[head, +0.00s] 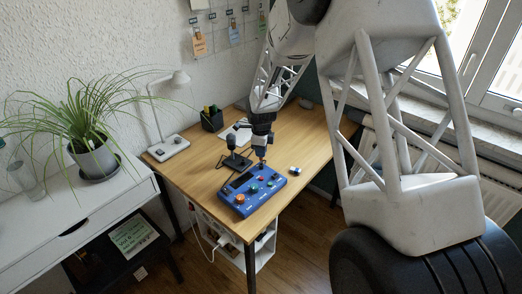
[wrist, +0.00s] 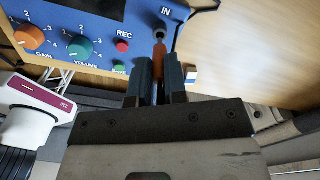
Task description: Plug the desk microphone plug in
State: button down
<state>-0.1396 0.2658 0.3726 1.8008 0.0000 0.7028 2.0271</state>
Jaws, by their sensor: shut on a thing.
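The blue control box (head: 240,196) with coloured knobs lies on the wooden desk. The desk microphone (head: 231,150) stands on its dark base behind the box. My gripper (head: 262,158) points down at the far edge of the box. In the wrist view my gripper (wrist: 159,80) is shut on an orange-brown plug (wrist: 158,58). The plug points at a dark round socket (wrist: 160,32) by the IN label on the blue box (wrist: 90,12). The plug's tip is close to the socket and roughly in line; I cannot tell if it has entered.
A small white-and-blue object (head: 295,170) lies right of the box. A pen holder (head: 212,120) and a lamp (head: 170,142) stand towards the back left. The wooden desk (head: 310,140) is clear to the right. A potted plant (head: 95,155) stands on the white side table.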

jog(key=shift+f, duration=1.3)
dwell(0.5)
jog(key=c, duration=1.1)
grip_release()
jog(key=shift+r, duration=0.1)
jog(key=shift+r, duration=2.45)
jog(key=shift+r, duration=0.15)
notch_tip(320, 180, up, 7)
jog(key=shift+r, duration=0.25)
